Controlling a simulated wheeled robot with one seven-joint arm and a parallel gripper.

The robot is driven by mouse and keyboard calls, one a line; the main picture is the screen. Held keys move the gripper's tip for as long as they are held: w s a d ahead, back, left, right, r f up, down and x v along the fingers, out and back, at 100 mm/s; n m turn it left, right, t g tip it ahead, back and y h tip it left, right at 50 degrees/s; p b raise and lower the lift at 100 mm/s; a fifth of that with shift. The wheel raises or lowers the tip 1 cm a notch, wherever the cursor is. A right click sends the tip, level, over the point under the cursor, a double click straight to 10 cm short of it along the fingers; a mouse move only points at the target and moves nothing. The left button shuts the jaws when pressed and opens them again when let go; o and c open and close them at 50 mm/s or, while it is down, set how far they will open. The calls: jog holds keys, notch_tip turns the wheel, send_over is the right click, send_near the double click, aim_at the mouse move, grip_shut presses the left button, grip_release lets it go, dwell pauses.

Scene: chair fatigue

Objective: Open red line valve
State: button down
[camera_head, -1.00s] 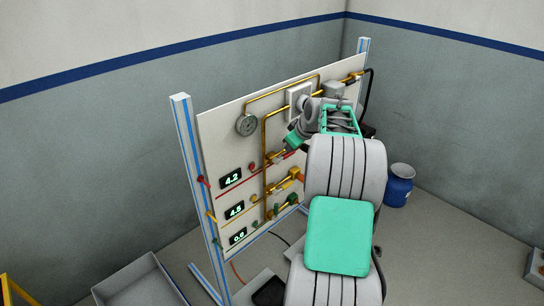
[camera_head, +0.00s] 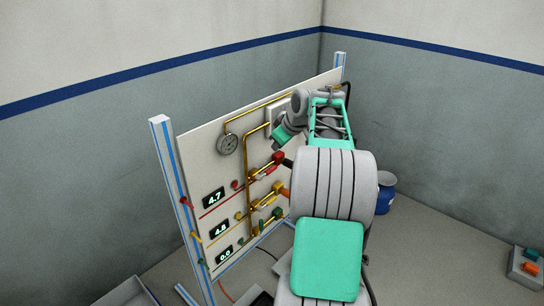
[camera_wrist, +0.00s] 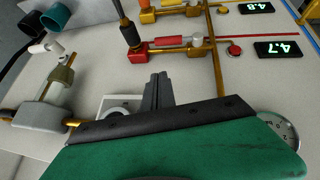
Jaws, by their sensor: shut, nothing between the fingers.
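The red line valve (camera_head: 277,159) is on the upright white panel, at the right end of the red line (camera_head: 222,202). In the wrist view its red body (camera_wrist: 137,52) shows at upper middle, with a dark handle (camera_wrist: 130,35) sticking out from it. My gripper (camera_wrist: 158,77) is shut and empty; its fingertips point toward the panel, below and a little right of the red valve in that view, apart from the handle.
The red line display (camera_wrist: 280,49) reads 4.7. A yellow valve (camera_head: 265,200) and a green valve (camera_head: 268,222) sit below the red one. A round gauge (camera_head: 228,144) and brass pipes stand out from the panel. A blue container (camera_head: 385,199) is on the floor behind my arm.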

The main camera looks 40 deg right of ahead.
jog(key=v, duration=0.5)
jog(key=shift+d+r, duration=0.2)
jog(key=shift+d, duration=0.2)
